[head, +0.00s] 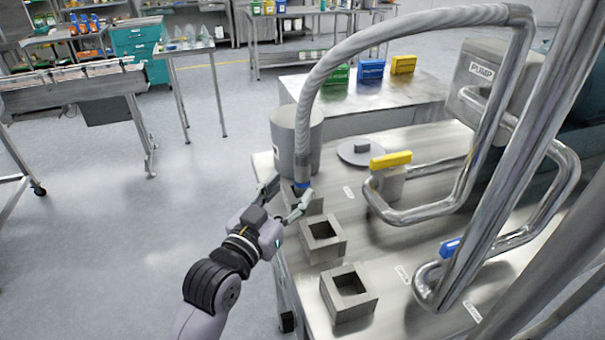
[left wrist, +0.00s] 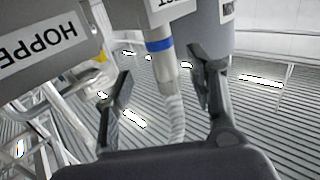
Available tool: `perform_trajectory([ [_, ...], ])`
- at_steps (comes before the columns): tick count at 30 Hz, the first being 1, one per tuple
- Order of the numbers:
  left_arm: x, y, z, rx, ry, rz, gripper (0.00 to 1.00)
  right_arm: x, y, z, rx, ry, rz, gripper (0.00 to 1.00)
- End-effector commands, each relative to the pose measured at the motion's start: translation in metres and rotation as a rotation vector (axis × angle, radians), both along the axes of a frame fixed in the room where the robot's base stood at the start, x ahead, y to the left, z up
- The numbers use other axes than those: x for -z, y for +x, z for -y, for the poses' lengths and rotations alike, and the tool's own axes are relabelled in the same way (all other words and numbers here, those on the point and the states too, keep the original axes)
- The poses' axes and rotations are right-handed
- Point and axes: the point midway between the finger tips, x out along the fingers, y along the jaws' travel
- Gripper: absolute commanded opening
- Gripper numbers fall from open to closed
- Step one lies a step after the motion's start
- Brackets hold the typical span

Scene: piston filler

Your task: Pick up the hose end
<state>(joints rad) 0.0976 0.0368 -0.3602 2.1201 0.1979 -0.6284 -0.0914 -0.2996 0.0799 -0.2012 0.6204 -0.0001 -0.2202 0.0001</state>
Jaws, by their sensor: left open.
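The grey hose (head: 316,90) arches over the steel table, and its hose end (head: 302,172) with a blue band hangs down at the rearmost square socket block (head: 313,207). Whether it sits fully in that block is hidden. My left gripper (head: 288,190) is open at the hose end, with a finger to either side. In the left wrist view, the hose end (left wrist: 161,58) shows between the two spread fingers of my left gripper (left wrist: 160,90), with a gap on each side. My right gripper is not in view.
Two empty square socket blocks (head: 323,238) (head: 348,292) stand nearer along the table edge. A grey cylinder (head: 296,138) stands just behind the hose end. A yellow-handled valve (head: 391,160) and steel pipes (head: 480,200) fill the right. Open floor lies left.

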Motion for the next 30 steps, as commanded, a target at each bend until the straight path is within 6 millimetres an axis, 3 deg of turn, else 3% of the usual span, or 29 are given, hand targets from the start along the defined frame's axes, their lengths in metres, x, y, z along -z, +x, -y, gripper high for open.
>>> perform_trajectory([
  [19, 0.001, 0.058, 0.027, 0.000, 0.001, -0.002, 0.51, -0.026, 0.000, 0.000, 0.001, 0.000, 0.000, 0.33],
  [30, 0.003, 0.063, 0.029, 0.000, 0.000, 0.000, 0.49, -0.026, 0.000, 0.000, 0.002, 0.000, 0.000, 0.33],
])
